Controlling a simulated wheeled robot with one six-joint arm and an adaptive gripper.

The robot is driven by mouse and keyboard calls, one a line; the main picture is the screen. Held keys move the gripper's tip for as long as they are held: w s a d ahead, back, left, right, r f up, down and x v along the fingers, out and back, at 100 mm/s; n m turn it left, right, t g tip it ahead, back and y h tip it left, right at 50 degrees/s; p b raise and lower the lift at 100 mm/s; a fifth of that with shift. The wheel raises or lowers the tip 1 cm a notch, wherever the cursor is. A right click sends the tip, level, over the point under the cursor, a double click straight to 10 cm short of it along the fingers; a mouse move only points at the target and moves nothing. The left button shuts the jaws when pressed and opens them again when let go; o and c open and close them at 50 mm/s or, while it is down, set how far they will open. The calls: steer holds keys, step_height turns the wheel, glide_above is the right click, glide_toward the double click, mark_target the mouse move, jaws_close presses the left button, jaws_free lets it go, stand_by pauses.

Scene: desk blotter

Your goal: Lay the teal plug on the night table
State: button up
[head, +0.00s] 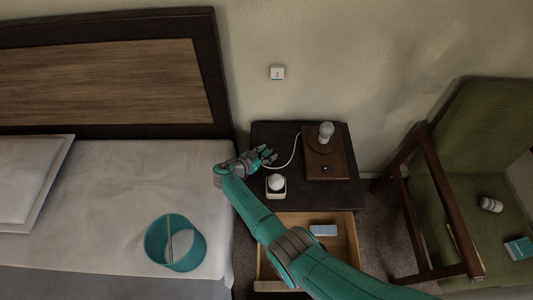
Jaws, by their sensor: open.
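The night table (350,198) has a dark top and stands between the bed and the chair. A lamp with a brown wooden base (340,170) and a bare bulb (326,130) stands on its right part. A white cord (296,151) curves from the lamp to the left and ends by my gripper. My gripper (265,156) is open over the table's left part, its fingers pointing right. I cannot make out the teal plug apart from my teal and grey fingers at the cord's end. Whether it touches the table or my fingers cannot be told.
A small cream device with a round white top (276,183) stands just below my gripper. The drawer (345,228) is open, with a pale box (323,230) inside. A teal bin (158,244) is on the bed (110,190). A wall socket (277,72) is above; a green chair (430,215) stands right.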

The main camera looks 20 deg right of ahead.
steer(key=shift+r, duration=0.1)
steer(key=v, duration=1.2)
